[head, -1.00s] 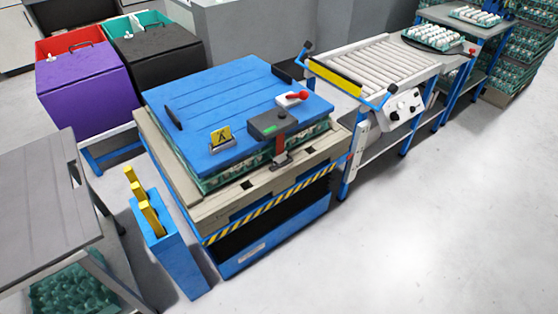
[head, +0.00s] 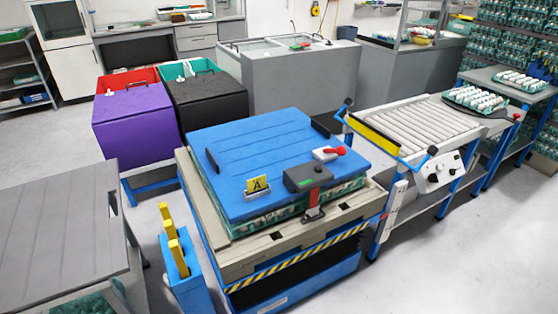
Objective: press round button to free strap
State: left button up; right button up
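A blue lid (head: 262,150) lies on a stack of green egg trays (head: 345,190) on a beige pallet (head: 250,257). A dark grey buckle box (head: 308,176) with a small green mark sits at the lid's front right edge. A dark strap with a reddish part (head: 313,199) runs down from it over the tray edge to the pallet. Beside it is a light block with a red rounded part (head: 337,150); I cannot tell whether this is the round button. Neither of my grippers is in view.
A roller conveyor (head: 415,122) with a white control box (head: 438,170) stands right of the pallet. A blue holder with yellow handles (head: 178,250) and a grey table (head: 60,230) are at the left. Floor at the lower right is clear (head: 470,265).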

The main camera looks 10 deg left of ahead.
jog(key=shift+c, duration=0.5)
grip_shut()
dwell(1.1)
